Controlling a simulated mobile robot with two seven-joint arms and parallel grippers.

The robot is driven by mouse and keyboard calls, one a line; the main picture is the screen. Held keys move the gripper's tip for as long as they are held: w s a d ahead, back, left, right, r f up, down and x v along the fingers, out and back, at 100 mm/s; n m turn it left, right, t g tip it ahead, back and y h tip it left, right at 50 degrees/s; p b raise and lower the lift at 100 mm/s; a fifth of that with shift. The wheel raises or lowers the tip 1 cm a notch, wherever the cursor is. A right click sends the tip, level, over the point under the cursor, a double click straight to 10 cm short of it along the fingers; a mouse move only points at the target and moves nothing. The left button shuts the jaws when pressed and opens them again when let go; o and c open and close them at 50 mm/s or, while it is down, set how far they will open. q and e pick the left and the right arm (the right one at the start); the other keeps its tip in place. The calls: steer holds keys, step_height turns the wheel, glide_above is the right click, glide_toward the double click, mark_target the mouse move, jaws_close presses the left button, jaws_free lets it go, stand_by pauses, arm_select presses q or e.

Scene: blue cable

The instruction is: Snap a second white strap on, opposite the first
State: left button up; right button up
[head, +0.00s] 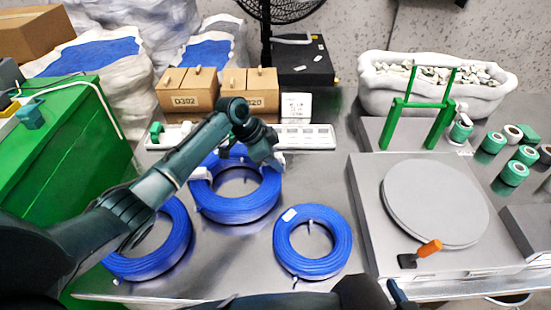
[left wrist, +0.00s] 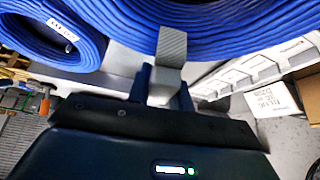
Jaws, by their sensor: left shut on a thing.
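The back blue cable coil (head: 238,208) lies flat on the grey table. A white strap (head: 200,174) sits on its left side. My left gripper (head: 272,160) is at the coil's right side, opposite that strap. It is shut on a second white strap (head: 279,158), which is partly hidden by the gripper. In the left wrist view this strap (left wrist: 172,45) looks grey and stands between the fingers, overlapping the blue cable (left wrist: 230,22). I cannot tell whether it is fully snapped around the cable. My right gripper is not in view.
Two more blue coils lie at the left (head: 150,262) and front right (head: 312,262). A long white tray (head: 310,137) is close behind the gripper, with cardboard boxes (head: 190,98) behind it. A grey turntable (head: 435,205) with an orange-handled tool (head: 428,248) is to the right.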

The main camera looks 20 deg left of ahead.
arm_select(q)
steer(key=shift+f, duration=0.15)
stand_by(0.3)
steer(key=o, duration=0.6)
steer(key=shift+o, duration=0.4)
steer(key=o, duration=0.5)
